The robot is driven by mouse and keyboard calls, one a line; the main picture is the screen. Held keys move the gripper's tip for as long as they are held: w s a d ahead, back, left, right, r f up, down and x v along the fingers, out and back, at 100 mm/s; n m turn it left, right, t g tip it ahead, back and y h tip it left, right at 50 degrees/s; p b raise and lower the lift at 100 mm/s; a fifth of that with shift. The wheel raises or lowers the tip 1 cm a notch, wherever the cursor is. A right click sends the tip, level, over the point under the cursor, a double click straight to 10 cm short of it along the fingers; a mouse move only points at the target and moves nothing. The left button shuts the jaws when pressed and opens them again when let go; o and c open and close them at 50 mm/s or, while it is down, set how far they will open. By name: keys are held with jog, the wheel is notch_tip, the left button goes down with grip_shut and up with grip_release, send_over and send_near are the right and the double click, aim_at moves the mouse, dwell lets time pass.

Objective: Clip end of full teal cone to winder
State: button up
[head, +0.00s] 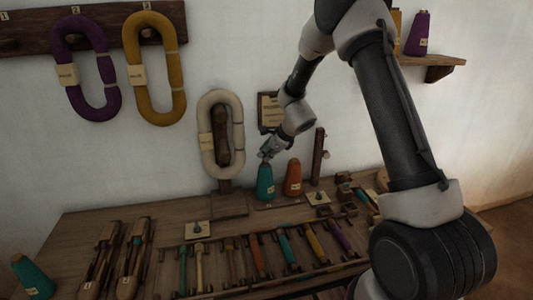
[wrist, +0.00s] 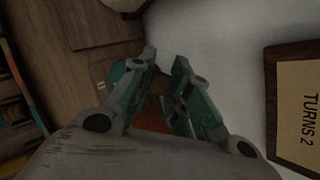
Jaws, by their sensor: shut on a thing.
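A teal cone (head: 265,184) stands upright on the bench beside a rust-orange cone (head: 293,178). My gripper (head: 266,155) is just above the teal cone's top, pointing down, shut on its yarn end; the thread itself is too fine to make out. In the wrist view the teal cone (wrist: 119,72) shows partly behind one finger, and the orange cone (wrist: 152,118) shows between the fingers. A second teal cone (head: 33,278) is at the bench's left end. A wooden post with a side knob (head: 318,157) stands right of the cones; I cannot tell whether it is the winder.
A "TURNS 2" board (wrist: 300,108) is on the wall close to my gripper. Small pale plates with pegs (head: 197,230) and a rack of coloured bobbins (head: 258,256) fill the bench front.

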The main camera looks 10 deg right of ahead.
jog(key=shift+r, duration=2.5)
